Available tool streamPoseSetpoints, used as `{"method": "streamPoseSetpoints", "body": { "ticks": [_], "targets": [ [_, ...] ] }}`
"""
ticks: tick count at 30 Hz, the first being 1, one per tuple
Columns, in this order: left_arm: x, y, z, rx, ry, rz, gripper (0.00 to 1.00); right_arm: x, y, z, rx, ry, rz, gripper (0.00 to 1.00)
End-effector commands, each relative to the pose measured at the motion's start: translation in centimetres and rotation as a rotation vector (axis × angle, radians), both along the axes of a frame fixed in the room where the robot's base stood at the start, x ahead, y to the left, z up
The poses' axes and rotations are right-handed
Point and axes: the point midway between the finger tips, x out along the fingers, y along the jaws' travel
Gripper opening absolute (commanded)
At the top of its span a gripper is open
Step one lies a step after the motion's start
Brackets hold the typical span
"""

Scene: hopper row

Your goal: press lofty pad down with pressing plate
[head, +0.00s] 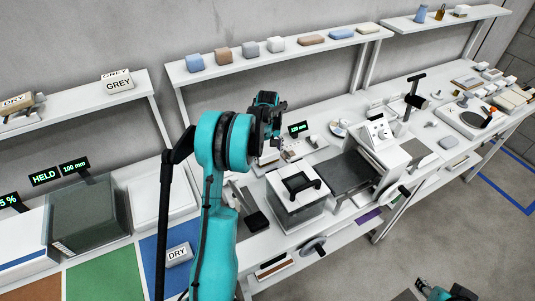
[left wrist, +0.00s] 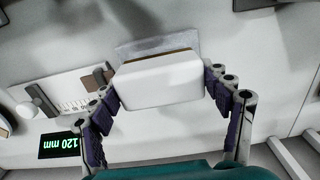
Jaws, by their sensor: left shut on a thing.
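My left gripper (head: 272,132) hangs over the bench at the middle, in front of the lit 120 mm display (head: 298,128). In the left wrist view its purple-padded fingers (left wrist: 168,103) are shut on the two sides of a white block with rounded edges (left wrist: 160,82). A thin brown line and a flat grey piece (left wrist: 150,46) show beyond the block; I cannot tell if they touch it. I cannot tell for sure which thing is the pressing plate or the lofty pad. My right gripper (head: 440,291) is at the bottom right, away from the bench; its fingers are unclear.
A white box with a black handle (head: 299,190) and a machine with a dark flat bed (head: 350,174) stand right of my left arm. A shelf of small blocks (head: 280,58) runs behind.

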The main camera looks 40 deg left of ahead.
Motion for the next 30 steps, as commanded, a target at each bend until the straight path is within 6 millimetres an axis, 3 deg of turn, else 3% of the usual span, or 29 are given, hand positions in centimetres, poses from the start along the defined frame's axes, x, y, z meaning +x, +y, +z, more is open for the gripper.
{"method": "streamPoseSetpoints", "body": {
  "ticks": [23, 30],
  "targets": [
    [0.0, 0.0, -2.5, 0.0, 0.0, 0.0, 0.37, 0.0, 0.0, -1.9, 0.0, 0.0, 0.0, 0.4],
    [0.0, 0.0, -2.3, 0.0, 0.0, 0.0, 0.37, 0.0, 0.0, -1.7, 0.0, 0.0, 0.0, 0.4]
  ]
}}
